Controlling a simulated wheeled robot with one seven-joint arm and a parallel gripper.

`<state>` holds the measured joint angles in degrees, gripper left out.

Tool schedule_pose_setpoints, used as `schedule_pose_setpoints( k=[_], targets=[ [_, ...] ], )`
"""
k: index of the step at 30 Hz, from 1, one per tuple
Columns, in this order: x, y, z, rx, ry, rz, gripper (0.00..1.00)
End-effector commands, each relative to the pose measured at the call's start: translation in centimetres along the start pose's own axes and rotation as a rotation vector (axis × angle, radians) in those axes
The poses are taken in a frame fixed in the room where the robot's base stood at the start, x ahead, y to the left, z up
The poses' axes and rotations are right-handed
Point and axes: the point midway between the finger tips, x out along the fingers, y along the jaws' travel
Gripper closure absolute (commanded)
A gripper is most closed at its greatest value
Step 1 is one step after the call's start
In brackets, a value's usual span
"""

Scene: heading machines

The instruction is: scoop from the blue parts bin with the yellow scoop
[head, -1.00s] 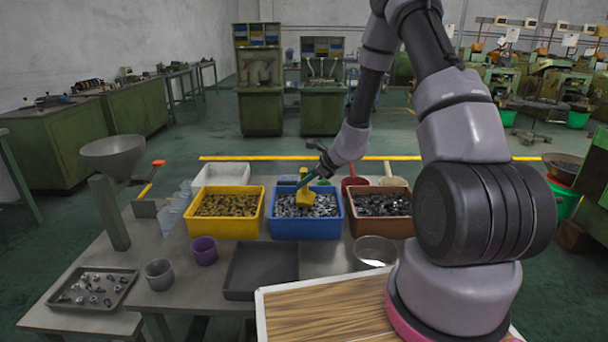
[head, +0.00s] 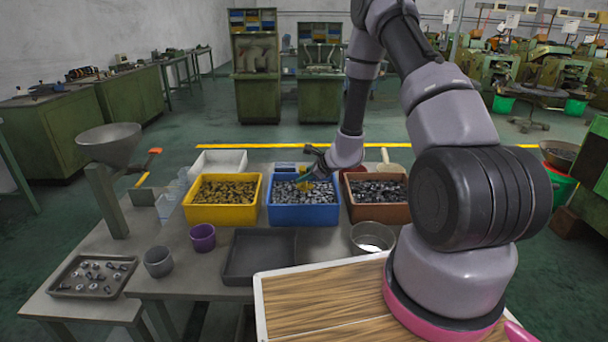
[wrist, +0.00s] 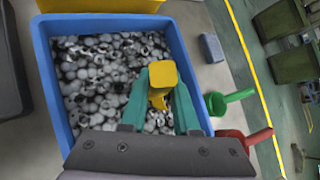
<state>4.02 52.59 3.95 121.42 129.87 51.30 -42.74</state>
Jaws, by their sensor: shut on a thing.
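The blue parts bin (head: 303,214) stands on the bench between a yellow bin and a brown bin, filled with small grey metal parts. My gripper (wrist: 158,95) is over the bin and shut on the yellow scoop (wrist: 163,74). In the wrist view the scoop's yellow handle end shows between the two green fingers. Its lower part is at the grey parts, and how deep it sits is hidden. In the head view only a little of the scoop (head: 325,186) shows under the gripper.
The yellow bin (head: 222,216) and brown bin (head: 376,213) flank the blue one. A dark tray (head: 258,280), a purple cup (head: 203,237), a grey cup (head: 158,262) and a round metal bowl (head: 372,237) stand in front. A green scoop (wrist: 232,98) and a red scoop (wrist: 245,137) lie beside the bin.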

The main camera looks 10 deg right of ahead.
Motion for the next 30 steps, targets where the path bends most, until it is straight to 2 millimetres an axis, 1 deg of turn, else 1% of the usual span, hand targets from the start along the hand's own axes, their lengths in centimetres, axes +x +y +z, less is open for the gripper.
schedule_pose_setpoints(
  k=[3, 14, 16, 30],
  targets=[
    [0.1, 0.9, -0.1, -0.058, -0.016, -0.061, 1.00],
    [0.1, 2.7, -0.8, -0.254, -0.070, -0.282, 1.00],
    [-0.7, 2.1, 0.1, -0.261, -0.076, -0.295, 1.00],
    [-4.7, 1.0, 4.0, -0.327, -0.097, -0.370, 1.00]
  ],
)
